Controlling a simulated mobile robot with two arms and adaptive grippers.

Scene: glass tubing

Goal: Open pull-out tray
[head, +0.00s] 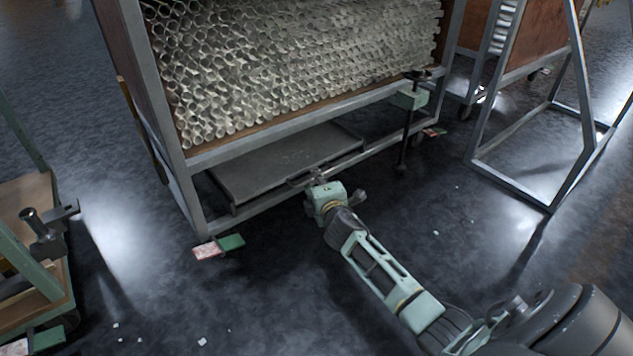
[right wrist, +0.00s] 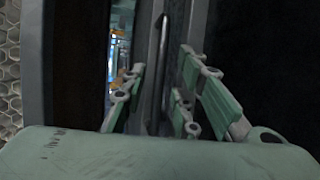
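The pull-out tray (head: 275,158) is a flat dark grey sheet low in the metal rack, under the stacked glass tubes. Its front edge lies close to the rack's lower front rail. My right gripper (head: 318,179) is at the tray's front edge, right of its middle. In the right wrist view, the fingers of my right gripper (right wrist: 162,95) are apart, with a thin dark upright bar (right wrist: 161,60) showing between them. Whether they touch the bar I cannot tell. The fingertips are small and partly hidden in the head view. My left gripper is not in view.
Glass tubes (head: 290,65) fill the rack (head: 270,125) above. A pale green block on a black post (head: 408,97) stands at the rack's right front. A green cart (head: 38,250) is at left, a metal frame (head: 510,182) at right. Floor before the rack is mostly clear.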

